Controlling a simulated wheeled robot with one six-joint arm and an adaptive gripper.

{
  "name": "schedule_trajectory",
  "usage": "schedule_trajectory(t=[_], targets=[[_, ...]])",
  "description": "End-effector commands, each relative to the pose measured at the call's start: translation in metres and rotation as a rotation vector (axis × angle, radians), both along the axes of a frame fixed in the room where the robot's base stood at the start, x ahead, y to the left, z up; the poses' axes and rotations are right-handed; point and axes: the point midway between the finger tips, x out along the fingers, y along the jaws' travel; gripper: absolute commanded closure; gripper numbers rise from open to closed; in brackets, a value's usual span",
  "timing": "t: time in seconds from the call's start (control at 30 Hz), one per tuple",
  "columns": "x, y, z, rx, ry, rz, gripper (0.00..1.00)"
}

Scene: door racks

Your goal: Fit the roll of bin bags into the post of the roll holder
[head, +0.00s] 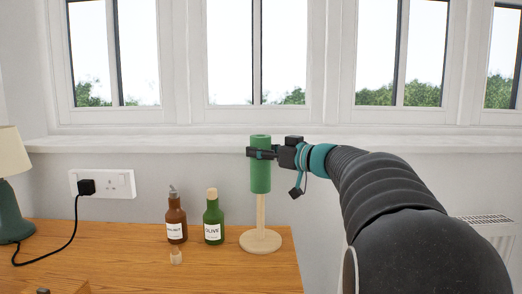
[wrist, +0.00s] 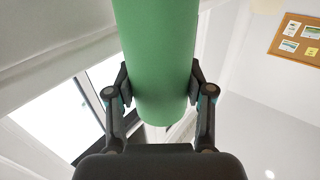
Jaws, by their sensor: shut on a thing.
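The roll of bin bags (head: 260,178) is a green upright cylinder with a hole in its top. My gripper (head: 262,154) is shut on its upper part, coming from the right. The wooden roll holder (head: 261,240) stands on the table with a round base and a thin post. The post shows below the roll, and the roll's lower end lines up with it in the head view. Whether the post's top is inside the roll is hidden. In the wrist view the green roll (wrist: 157,70) lies between both fingers (wrist: 160,98).
A brown bottle (head: 176,220) and a green olive bottle (head: 213,220) stand left of the holder. A lamp (head: 10,190) and plugged socket (head: 102,184) are at left. The window sill (head: 150,144) runs behind.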

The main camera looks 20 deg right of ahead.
Motion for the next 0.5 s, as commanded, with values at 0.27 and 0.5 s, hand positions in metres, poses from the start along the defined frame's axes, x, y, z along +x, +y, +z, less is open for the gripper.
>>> schedule_trajectory(t=[0.27,0.5], targets=[[0.0,0.0,-0.006,0.001,0.0,0.0,0.88],[0.0,0.0,-0.012,0.001,0.0,0.0,0.88]])
